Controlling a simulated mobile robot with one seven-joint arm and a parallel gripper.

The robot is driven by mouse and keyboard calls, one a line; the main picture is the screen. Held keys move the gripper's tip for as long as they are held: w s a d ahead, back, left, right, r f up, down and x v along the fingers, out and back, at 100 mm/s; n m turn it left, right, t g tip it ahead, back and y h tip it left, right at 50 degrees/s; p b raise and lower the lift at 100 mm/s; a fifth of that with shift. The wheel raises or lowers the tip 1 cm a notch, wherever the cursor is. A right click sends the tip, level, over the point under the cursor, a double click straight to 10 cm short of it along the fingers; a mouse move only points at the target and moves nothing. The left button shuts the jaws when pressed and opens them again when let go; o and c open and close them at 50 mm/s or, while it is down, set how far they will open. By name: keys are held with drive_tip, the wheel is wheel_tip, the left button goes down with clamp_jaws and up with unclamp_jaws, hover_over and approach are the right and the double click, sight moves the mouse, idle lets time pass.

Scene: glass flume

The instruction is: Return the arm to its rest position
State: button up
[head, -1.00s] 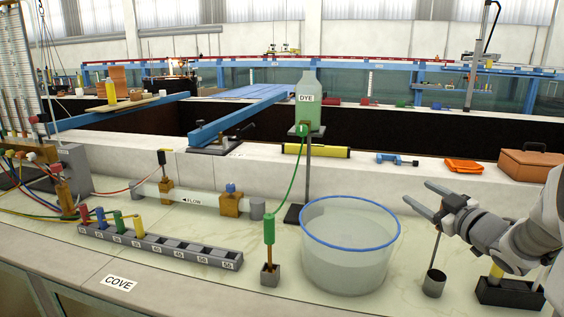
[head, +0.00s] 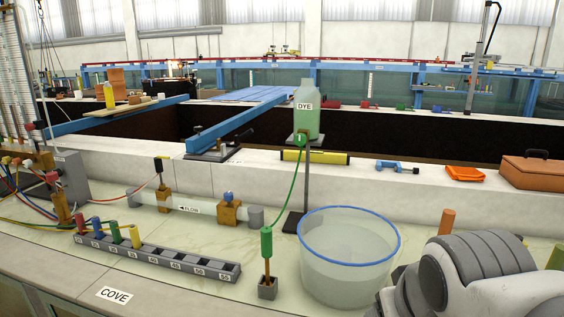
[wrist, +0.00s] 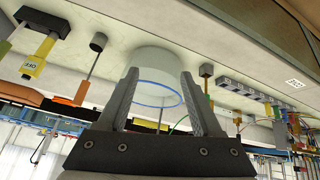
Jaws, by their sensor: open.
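My gripper (wrist: 160,76) is open and empty in the wrist view, its two grey fingers spread apart. The wrist picture is upside down. Beyond the fingers is the clear bucket with a blue rim (wrist: 160,66), apart from them as far as I can see. In the head view my folded grey arm fills the lower right corner and my fingers are not visible there. The same bucket (head: 348,262) stands on the bench just left of my arm.
A green-handled probe (head: 267,244) stands in a small block left of the bucket. The dye bottle (head: 306,112) is on a stand behind. A numbered rack (head: 160,257) lies at left. An orange handle (head: 447,222) shows behind my arm.

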drive_tip(key=s+a+f+m+g+y, duration=0.1)
drive_tip(key=s+a, duration=0.1)
drive_tip(key=s, duration=0.2)
wheel_tip(320, 180, up, 12)
drive_tip(key=p, duration=1.2)
drive_tip(key=shift+w+d+r+p, duration=0.25)
drive_tip(key=shift+w+p, duration=0.05)
drive_tip(key=shift+p, duration=0.05)
drive_tip(key=shift+c, duration=1.3)
